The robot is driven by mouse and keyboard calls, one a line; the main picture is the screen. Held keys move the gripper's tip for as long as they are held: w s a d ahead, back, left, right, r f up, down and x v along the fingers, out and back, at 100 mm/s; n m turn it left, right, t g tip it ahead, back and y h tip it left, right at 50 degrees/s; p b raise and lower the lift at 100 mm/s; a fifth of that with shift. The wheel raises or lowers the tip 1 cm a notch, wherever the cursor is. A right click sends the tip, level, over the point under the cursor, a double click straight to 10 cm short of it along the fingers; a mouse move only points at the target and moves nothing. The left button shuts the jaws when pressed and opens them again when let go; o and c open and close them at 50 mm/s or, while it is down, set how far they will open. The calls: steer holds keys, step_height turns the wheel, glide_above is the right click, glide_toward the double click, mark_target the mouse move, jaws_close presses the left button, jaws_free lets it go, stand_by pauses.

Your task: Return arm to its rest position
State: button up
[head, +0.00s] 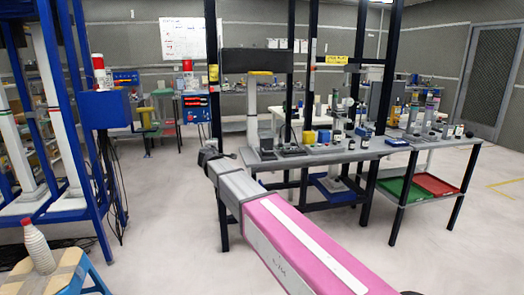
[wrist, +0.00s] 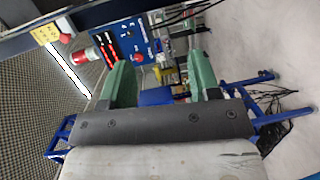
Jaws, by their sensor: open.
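My arm reaches out from the lower right in the head view, with a pink link and a grey end part. My gripper (head: 212,155) is at its far end, in front of the left end of the workbench (head: 330,154). In the wrist view my gripper (wrist: 162,88) shows two green fingers standing well apart, with nothing between them. The gripper is open and empty. Its fingers are too small to make out clearly in the head view.
A blue stool (head: 75,274) with a white bottle (head: 38,248) stands at lower left. A blue frame (head: 82,130) rises at left. Dark posts (head: 213,60) stand near my gripper. The bench carries several small items. The pale floor (head: 160,220) between is clear.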

steer(key=s+d+f+m+g+h, duration=0.2)
steer(key=s+d+f+m+g, duration=0.1)
steer(key=d+f, duration=0.5)
steer(key=s+d+f+m+g+h, duration=0.15)
steer(key=s+d+f+m, duration=0.35)
steer(key=d, duration=0.6)
steer(key=s+d+f+m+g+h, duration=0.2)
steer(key=d+f+g, duration=0.2)
steer(key=d+f, duration=0.45)
steer(key=s+d+f+m+g+y, duration=0.1)
steer(key=s+d+f+m+g, duration=0.1)
steer(key=s+d+f, duration=0.2)
steer(key=s+d+f+m+g+y, duration=0.2)
steer(key=s+d+f+m+g, duration=0.1)
steer(key=s, duration=0.8)
steer(key=s+d+f+m+g+y, duration=0.1)
steer(key=s+d+f+m+g, duration=0.2)
steer(key=s+d+f, duration=0.2)
steer(key=s+d, duration=0.1)
steer(key=s, duration=0.1)
steer(key=shift+s+d+f+y, duration=0.3)
steer(key=shift+d+y, duration=0.05)
